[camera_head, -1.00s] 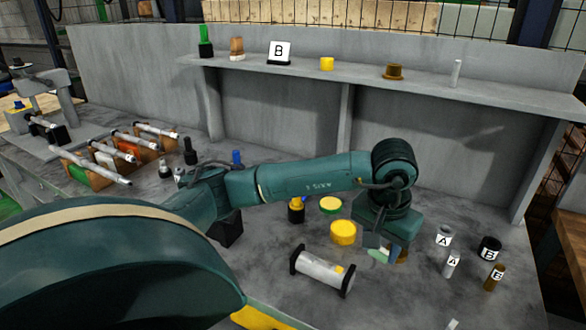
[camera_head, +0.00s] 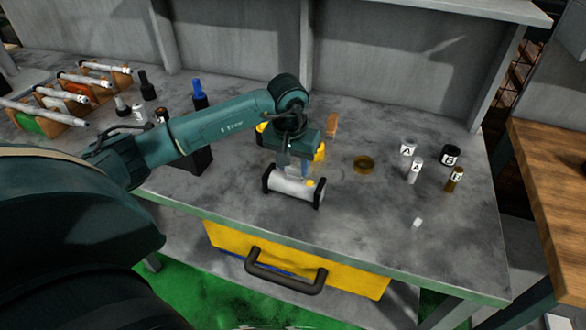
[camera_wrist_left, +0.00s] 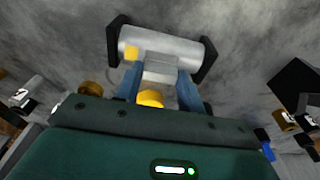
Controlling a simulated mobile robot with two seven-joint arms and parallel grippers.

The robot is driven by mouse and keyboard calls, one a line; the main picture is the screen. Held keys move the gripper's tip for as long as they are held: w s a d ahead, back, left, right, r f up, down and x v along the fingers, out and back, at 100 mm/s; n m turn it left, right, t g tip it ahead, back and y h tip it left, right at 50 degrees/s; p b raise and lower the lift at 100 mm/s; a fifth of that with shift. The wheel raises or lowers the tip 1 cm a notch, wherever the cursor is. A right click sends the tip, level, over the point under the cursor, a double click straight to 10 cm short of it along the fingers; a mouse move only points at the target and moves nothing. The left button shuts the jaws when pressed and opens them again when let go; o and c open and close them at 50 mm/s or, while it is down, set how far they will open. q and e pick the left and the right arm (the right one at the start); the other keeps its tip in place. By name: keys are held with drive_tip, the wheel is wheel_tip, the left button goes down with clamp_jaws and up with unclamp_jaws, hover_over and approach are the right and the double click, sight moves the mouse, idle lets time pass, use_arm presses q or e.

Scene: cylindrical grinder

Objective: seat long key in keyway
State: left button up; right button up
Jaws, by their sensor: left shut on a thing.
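The shaft (camera_head: 290,187) is a light grey cylinder with black end rings, lying on the bench, with a small yellow patch near its right end. My left gripper (camera_head: 297,165) is just above and behind it, pointing down. In the left wrist view the shaft (camera_wrist_left: 170,49) lies just past the fingertips, its yellow patch to the left. There the fingers are shut on a light grey block (camera_wrist_left: 160,73), which looks like the long key. Its end is at or very near the shaft; I cannot tell whether they touch. The keyway is not clearly visible. My right gripper is not in view.
A brown ring (camera_head: 364,164) lies right of the gripper. Labelled A and B pieces stand farther right, including a black B cup (camera_head: 450,155). A small white cube (camera_head: 417,222) lies near the front edge. Bottles, including a blue one (camera_head: 199,94), and racked shafts are at left.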

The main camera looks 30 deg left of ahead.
use_arm(q)
wheel_tip(320, 180, down, 2)
drive_tip(key=shift+f, duration=0.1)
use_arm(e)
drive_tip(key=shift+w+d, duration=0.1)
